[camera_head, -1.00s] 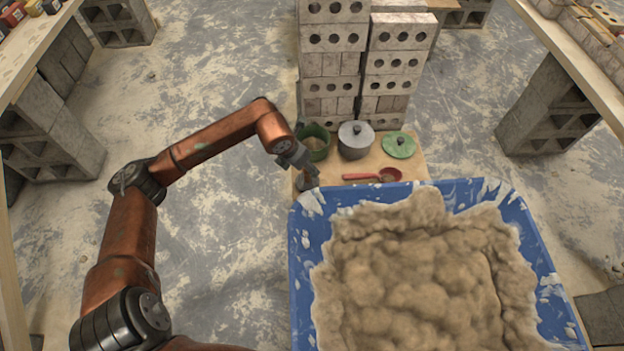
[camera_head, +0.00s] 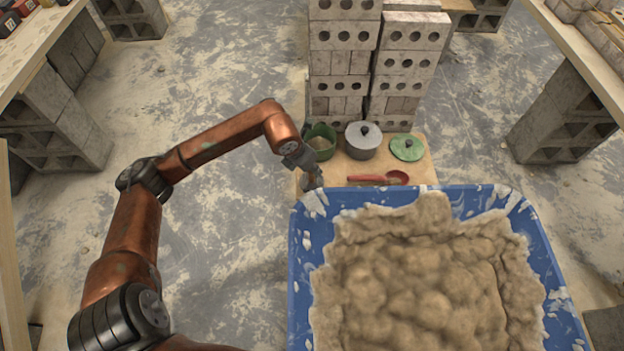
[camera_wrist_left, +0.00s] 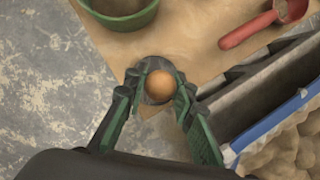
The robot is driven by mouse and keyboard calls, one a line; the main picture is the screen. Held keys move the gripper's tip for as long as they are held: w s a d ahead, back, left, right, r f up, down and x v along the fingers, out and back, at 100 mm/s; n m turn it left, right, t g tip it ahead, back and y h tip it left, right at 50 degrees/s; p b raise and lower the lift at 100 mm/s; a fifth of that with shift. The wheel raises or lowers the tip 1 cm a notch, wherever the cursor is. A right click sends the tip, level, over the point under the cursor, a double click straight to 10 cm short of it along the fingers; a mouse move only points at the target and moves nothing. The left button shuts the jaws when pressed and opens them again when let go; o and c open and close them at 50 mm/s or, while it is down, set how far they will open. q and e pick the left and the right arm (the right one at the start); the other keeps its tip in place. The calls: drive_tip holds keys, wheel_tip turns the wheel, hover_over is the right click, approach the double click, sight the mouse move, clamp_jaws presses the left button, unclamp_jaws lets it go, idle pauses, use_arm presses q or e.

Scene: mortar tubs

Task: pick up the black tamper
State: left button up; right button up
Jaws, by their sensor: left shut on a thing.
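The tamper (camera_wrist_left: 160,87) shows in the left wrist view from above, as a round orange-brown knob over a dark grey round part. My left gripper (camera_wrist_left: 157,80) has its two fingers closed on either side of it, at the near left edge of the wooden board. In the head view my left gripper (camera_head: 313,182) reaches down to the board's left edge beside the blue tub, and it mostly hides the tamper. Whether the tamper's base touches the board is unclear. My right gripper is in neither view.
A blue tub (camera_head: 555,275) of mortar stands in front. Stacked blocks (camera_head: 345,62) rise behind.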

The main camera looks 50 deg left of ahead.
use_arm(q)
clamp_jaws()
drive_tip(key=shift+r, duration=0.1)
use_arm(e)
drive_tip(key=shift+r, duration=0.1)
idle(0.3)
use_arm(q)
drive_tip(key=shift+r, duration=0.25)
wheel_tip(320, 180, up, 7)
drive_tip(key=p, duration=0.4)
drive_tip(key=shift+r, duration=0.3)
drive_tip(key=shift+r+p, duration=0.55)
drive_tip(key=shift+r, duration=0.3)
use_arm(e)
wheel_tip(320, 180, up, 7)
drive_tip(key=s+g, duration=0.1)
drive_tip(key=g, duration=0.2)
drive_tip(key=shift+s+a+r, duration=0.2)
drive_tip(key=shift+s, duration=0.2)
